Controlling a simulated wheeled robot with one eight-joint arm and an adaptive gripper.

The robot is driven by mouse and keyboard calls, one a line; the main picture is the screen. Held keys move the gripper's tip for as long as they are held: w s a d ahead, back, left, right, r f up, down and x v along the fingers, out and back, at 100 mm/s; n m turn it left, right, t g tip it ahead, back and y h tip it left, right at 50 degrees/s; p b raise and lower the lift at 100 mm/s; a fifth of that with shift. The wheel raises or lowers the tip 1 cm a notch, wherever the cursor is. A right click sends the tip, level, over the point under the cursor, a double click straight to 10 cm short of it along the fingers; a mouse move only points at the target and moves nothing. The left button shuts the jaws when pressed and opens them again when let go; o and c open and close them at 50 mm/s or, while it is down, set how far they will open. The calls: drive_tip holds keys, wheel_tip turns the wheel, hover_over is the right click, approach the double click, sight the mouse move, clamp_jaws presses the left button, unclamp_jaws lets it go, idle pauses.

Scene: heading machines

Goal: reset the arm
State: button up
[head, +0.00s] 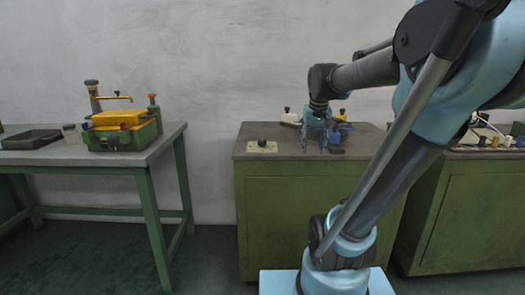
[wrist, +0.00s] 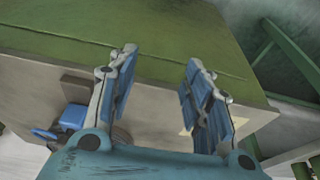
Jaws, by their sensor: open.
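My gripper (head: 317,140) hangs from my bent arm above the green cabinet (head: 290,215), with its fingers pointing down. In the wrist view my gripper (wrist: 160,65) has its two blue-padded fingers spread apart, with nothing between them. The cabinet's green front (wrist: 60,25) and its worktop (wrist: 150,105) lie beyond the fingers. I cannot tell the exact height of the fingertips above the top.
A beige plate with a dark knob (head: 262,147) lies left of my gripper; blue items (head: 342,130) stand close at its right. A bench (head: 70,153) at left holds a green case (head: 120,137). Floor between bench and cabinet is clear.

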drive_tip(key=s+f, duration=1.7)
drive_tip(key=s, duration=0.1)
drive_tip(key=shift+d+f+g, duration=0.3)
drive_tip(key=shift+d+g, duration=0.05)
drive_tip(key=shift+g, duration=0.05)
drive_tip(key=shift+w+f, duration=0.2)
drive_tip(key=shift+w, duration=0.2)
